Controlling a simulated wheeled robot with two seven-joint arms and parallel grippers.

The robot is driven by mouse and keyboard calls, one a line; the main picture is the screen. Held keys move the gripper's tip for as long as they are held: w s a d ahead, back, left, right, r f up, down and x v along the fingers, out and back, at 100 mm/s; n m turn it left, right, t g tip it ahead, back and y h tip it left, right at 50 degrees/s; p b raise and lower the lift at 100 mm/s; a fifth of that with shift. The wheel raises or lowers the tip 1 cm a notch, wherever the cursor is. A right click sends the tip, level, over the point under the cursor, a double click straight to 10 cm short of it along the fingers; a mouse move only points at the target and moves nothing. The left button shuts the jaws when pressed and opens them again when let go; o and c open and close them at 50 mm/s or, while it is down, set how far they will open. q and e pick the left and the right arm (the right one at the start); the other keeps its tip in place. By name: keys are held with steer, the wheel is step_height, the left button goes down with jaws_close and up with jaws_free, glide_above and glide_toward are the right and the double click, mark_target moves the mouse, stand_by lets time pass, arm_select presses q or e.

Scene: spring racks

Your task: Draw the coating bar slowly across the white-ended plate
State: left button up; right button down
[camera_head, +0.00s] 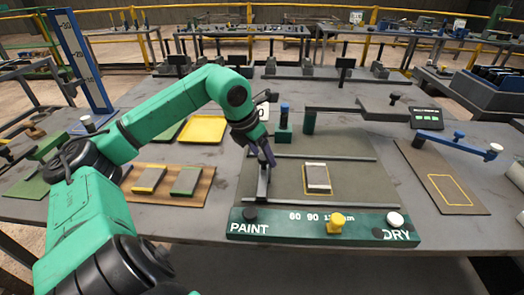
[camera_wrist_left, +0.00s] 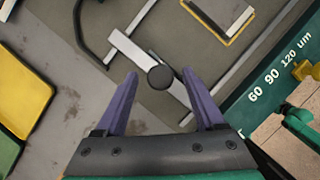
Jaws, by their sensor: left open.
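The plate (camera_head: 317,177) lies flat inside a yellow outline on the grey-green bed, grey with a pale end band. It also shows at the top of the left wrist view (camera_wrist_left: 224,14). The coating bar (camera_head: 263,184) lies across the bed left of the plate, apart from it. In the left wrist view it is a grey bar (camera_wrist_left: 130,48) with a round black knob (camera_wrist_left: 160,77). My left gripper (camera_head: 267,153) is above the bar, its purple fingers open. In the wrist view the knob appears between the fingertips, with gaps on both sides. My right gripper is not in view.
A green panel (camera_head: 300,230) marked PAINT and DRY, with black, yellow and white knobs, runs along the bed's front. A yellow tray (camera_head: 203,129) and a wooden board (camera_head: 165,197) with two plates lie left. A brown board (camera_head: 440,180) with a yellow outline lies right.

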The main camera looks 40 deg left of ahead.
arm_select(q)
steer(key=shift+f, duration=0.1)
jaws_close()
stand_by(1.4)
